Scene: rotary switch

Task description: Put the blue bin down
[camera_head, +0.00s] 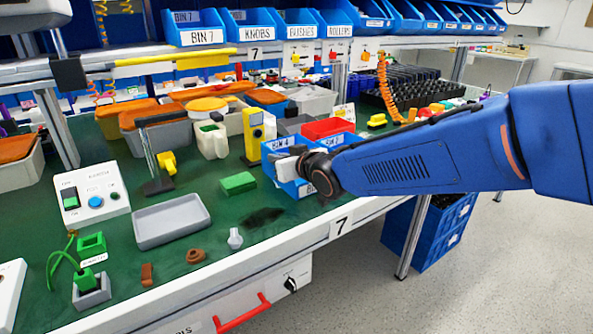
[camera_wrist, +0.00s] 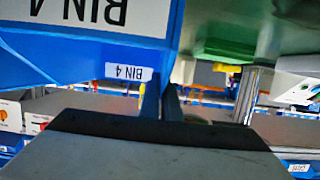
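The blue bin (camera_head: 297,188), labelled BIN 4, is at the right end of the green workbench, partly behind my gripper (camera_head: 288,167). In the wrist view the bin (camera_wrist: 75,62) fills the upper left, with its labels upside down. My gripper's dark fingers (camera_wrist: 163,100) are close together at the bin's edge and look shut on its wall. A dark shadow (camera_head: 262,217) on the mat to its lower left suggests the bin is off the surface. The bin's underside is hidden.
A green block (camera_head: 238,183) lies left of the bin, and a yellow device (camera_head: 253,135) stands behind it. A red bin (camera_head: 328,128) is behind my gripper. A grey tray (camera_head: 171,221) is farther left.

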